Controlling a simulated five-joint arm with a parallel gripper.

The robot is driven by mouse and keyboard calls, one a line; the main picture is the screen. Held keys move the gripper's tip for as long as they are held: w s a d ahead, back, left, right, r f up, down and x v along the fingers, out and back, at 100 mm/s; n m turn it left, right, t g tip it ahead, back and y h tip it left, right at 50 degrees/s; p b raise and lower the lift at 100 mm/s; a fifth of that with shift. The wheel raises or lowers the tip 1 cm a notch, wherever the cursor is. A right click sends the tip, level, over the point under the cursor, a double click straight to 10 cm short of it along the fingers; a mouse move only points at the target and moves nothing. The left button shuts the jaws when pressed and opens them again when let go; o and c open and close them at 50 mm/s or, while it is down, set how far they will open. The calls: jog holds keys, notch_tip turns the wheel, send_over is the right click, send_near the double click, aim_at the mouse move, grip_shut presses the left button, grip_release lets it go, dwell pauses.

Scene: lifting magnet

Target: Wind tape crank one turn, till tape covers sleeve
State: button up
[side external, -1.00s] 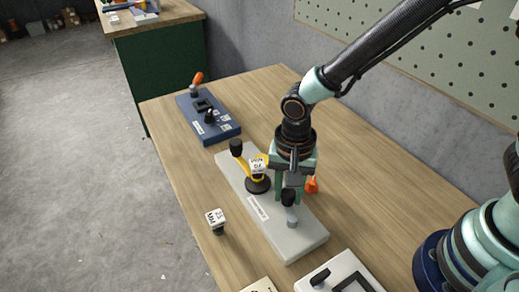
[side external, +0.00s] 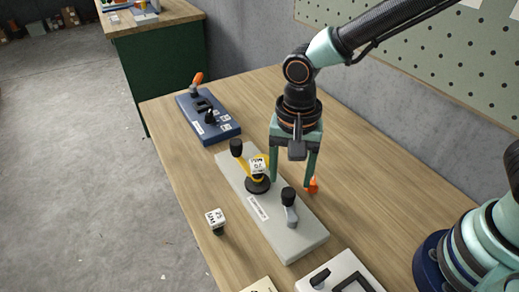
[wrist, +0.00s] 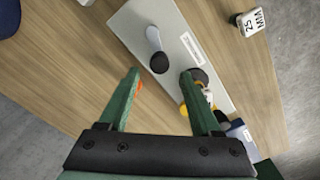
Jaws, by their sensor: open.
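A pale grey plate (side external: 295,245) lies on the wooden table. Near its front end is a grey crank arm (side external: 291,213) with a black knob (side external: 288,194); the crank arm also shows in the wrist view (wrist: 153,38). Farther along the plate are a yellow arm (side external: 246,165) with a black knob, a white lettered piece (side external: 258,164) and a black disc (side external: 258,185). I cannot tell which part is the sleeve or the tape. My gripper (side external: 291,183) is open and empty, apart from the grey crank's knob and above the plate.
A blue fixture (side external: 208,118) with an orange handle stands farther back. A white lettered block (side external: 215,217) stands left of the plate. A white framed fixture (side external: 340,275) is in front. An orange object (side external: 313,185) lies behind my gripper.

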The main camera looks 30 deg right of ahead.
aim_at(289, 192)
notch_tip(289, 192, up, 6)
jog(key=shift+r, duration=0.2)
dwell(0.6)
notch_tip(289, 192, down, 12)
jog(key=n, duration=2.2)
jog(key=shift+f+n, duration=0.1)
jog(key=shift+n, duration=0.2)
grip_shut()
